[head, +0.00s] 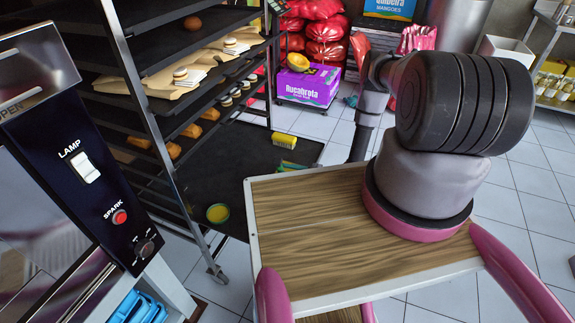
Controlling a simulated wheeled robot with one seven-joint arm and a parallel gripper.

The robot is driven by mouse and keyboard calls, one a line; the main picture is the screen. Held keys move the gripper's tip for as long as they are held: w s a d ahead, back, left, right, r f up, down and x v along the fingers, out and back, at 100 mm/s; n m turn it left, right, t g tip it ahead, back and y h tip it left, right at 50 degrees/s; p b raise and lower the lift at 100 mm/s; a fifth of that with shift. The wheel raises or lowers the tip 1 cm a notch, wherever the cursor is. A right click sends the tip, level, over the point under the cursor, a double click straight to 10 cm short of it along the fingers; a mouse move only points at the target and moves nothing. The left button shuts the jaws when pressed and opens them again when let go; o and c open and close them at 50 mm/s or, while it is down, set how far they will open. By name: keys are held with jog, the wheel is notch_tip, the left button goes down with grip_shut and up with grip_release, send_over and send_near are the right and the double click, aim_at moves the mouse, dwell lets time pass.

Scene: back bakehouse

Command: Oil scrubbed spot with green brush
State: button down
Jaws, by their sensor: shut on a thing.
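My gripper is not in view; my arm runs down behind the far edge of the wooden top it is mounted on, which hides its end. A yellow block (285,140) lies farther back on that surface. A small green thing (291,167) lies just in front of it, partly cut off by the wooden top; I cannot tell whether it is the green brush. I make out no scrubbed spot.
A tall rack (135,85) with black shelves of bread stands at left, its wheeled post close by. A dark panel with a lamp switch (85,167) is at near left. A purple box (307,86) and red sacks (326,30) stand behind. White tiled floor (325,130) is partly clear.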

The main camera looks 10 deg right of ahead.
jog(key=shift+r, duration=1.55)
jog(key=shift+d+f, duration=0.15)
jog(key=shift+f, duration=0.35)
